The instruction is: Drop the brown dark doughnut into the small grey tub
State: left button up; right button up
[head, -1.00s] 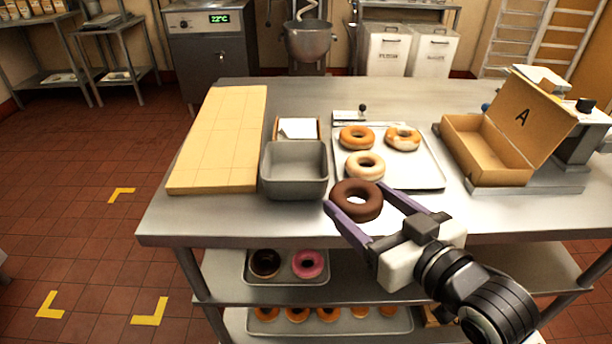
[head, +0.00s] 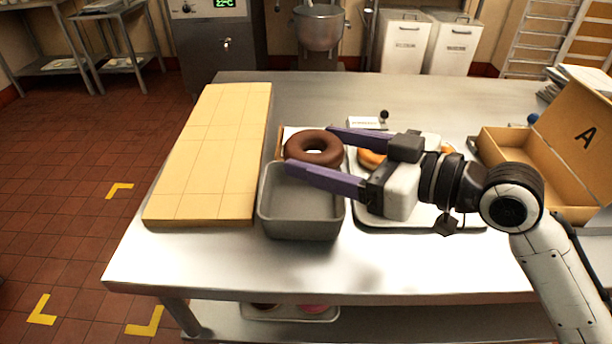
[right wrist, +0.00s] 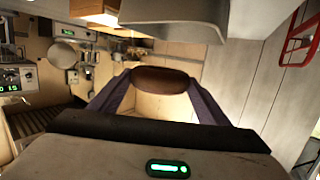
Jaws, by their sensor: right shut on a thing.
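The dark brown doughnut (head: 313,160) is held between the purple fingers of my right gripper (head: 310,149), off the table. It also shows between the fingers in the right wrist view (right wrist: 160,80). The small grey tub (head: 301,222) stands on the steel table, and its inside looks empty where I can see it. In the head view the doughnut overlaps the tub's far edge and appears higher than the rim. Whether it is fully over the opening I cannot tell. My left gripper is out of view.
A yellow tiled board (head: 210,150) lies just left of the tub. To the right, a tray (head: 440,217) with doughnuts is partly hidden by my right arm. An open cardboard box (head: 560,150) marked A stands at the right. The table front is clear.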

aim_at(324, 214)
jog(key=shift+w+f, duration=0.2)
jog(key=shift+w, duration=0.05)
jog(key=f+b, duration=0.2)
jog(key=shift+s+b, duration=0.35)
jog(key=shift+s, duration=0.05)
notch_tip(324, 214, down, 2)
jog(key=shift+f+b, duration=0.1)
jog(key=shift+b, duration=1)
jog(key=shift+f+b, duration=0.65)
jog(key=shift+b, duration=0.05)
jog(key=o, duration=1.1)
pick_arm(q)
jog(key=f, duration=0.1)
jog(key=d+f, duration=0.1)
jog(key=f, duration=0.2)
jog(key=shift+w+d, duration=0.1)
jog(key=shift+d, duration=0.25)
pick_arm(e)
jog(key=shift+o, duration=0.2)
jog(key=shift+d, duration=0.1)
